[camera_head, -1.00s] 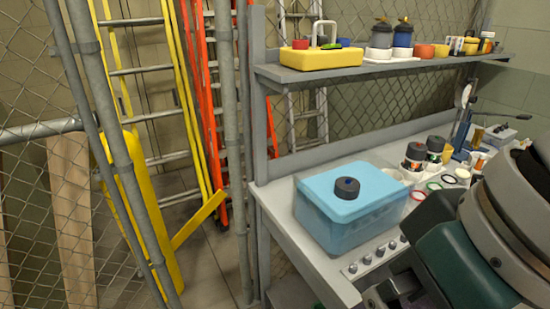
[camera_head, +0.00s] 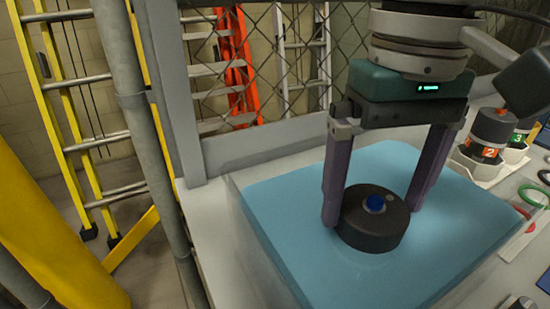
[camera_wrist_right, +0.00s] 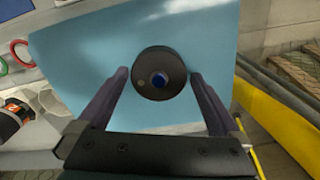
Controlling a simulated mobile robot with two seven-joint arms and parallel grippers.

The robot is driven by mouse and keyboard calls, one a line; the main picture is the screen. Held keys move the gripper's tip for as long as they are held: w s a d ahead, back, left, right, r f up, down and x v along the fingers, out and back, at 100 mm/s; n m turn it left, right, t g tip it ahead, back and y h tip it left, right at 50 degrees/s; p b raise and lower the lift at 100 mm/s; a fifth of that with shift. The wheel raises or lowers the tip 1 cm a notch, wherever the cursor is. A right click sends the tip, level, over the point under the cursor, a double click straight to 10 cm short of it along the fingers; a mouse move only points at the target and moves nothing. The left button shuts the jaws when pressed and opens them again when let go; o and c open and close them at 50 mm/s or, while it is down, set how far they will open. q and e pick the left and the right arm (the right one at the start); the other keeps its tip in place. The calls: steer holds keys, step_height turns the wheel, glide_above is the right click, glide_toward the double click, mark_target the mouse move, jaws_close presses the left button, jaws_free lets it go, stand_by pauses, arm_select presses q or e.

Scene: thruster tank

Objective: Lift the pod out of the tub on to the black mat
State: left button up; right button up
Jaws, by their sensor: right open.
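The pod (camera_head: 372,222) is a dark round puck with a blue button on top. It sits at the water surface of the tub (camera_head: 290,250), which is filled with light blue water. My right gripper (camera_head: 370,220) is open, pointing down, with one purple finger on each side of the pod. In the right wrist view the pod (camera_wrist_right: 159,74) lies between and just beyond the fingertips (camera_wrist_right: 158,76), with a gap on both sides. Whether a finger touches it is unclear. The black mat and my left gripper are not visible.
A numbered dark canister (camera_head: 488,136) stands in a white holder right of the tub. Coloured rings (camera_head: 533,197) lie on the bench nearby. A metal post (camera_head: 148,130) and yellow ladder (camera_head: 75,110) stand left of the bench.

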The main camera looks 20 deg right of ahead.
mark_target(358, 252)
steer(key=f, duration=0.4)
steer(key=f+b, duration=0.1)
steer(key=f, duration=0.1)
steer(key=shift+w, duration=0.3)
steer(key=shift+c, duration=0.2)
jaws_close()
